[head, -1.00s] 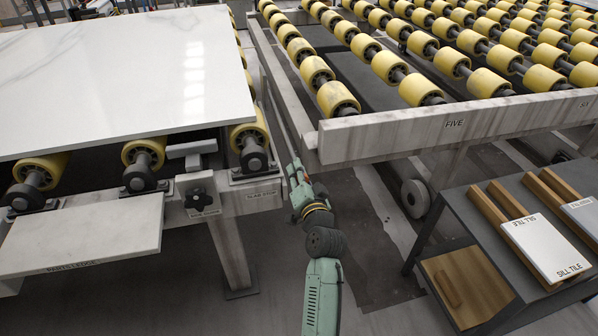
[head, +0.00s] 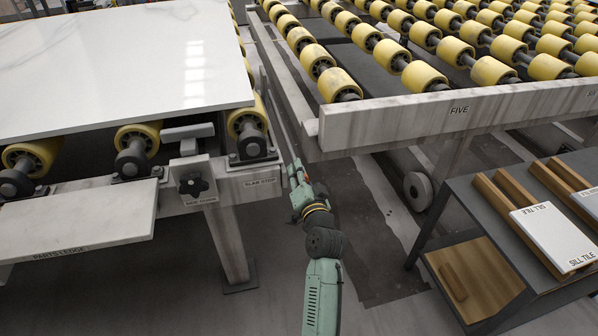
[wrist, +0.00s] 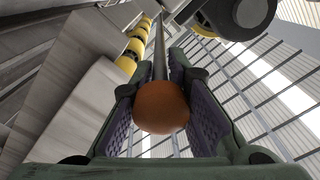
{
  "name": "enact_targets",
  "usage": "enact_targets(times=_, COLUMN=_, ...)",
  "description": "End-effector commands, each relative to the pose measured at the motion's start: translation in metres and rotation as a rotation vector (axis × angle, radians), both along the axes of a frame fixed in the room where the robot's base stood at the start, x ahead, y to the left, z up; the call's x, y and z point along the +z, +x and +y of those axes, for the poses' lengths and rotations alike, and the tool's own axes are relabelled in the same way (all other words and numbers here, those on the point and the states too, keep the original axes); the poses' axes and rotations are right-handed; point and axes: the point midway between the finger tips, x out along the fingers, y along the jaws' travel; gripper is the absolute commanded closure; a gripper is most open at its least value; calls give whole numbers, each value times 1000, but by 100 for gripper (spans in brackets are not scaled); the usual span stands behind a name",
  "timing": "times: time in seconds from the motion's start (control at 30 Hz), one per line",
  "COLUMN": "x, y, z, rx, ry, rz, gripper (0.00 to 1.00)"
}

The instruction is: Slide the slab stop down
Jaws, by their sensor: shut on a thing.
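The slab stop shows as a long grey rod (head: 272,103) along the right side of the left roller table, near its "SLAB STOP" label (head: 259,181). In the wrist view the rod (wrist: 160,55) ends in an orange-brown ball knob (wrist: 161,107). My gripper (head: 292,168) is at the near end of the rod, in the gap between the two roller tables. In the wrist view my gripper (wrist: 160,100) has its ribbed purple pads on both sides of the knob and is shut on it. The rod's far end is hard to make out.
A white slab (head: 130,65) lies on the left table, with a dark star knob (head: 192,185) and a pale ledge (head: 75,220) at its front. The "FIVE" roller table (head: 400,125) is close on the right. A cart (head: 465,205) with sill tiles stands lower right.

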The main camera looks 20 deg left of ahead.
Motion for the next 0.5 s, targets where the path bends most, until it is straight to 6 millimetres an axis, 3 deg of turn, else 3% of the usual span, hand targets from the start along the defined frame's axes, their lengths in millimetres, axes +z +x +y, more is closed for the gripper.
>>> enact_targets(times=0.03, x=-8, y=-1, z=-1, rx=1, ry=-5, rz=9, gripper=100)
enact_targets(times=0.27, x=-9, y=-2, z=-1, rx=1, ry=-9, rz=15, gripper=100)
enact_targets(times=0.3, x=-9, y=-2, z=-1, rx=2, ry=-9, rz=15, gripper=84)
enact_targets(times=0.5, x=-9, y=-2, z=-1, rx=1, ry=-9, rz=15, gripper=70)
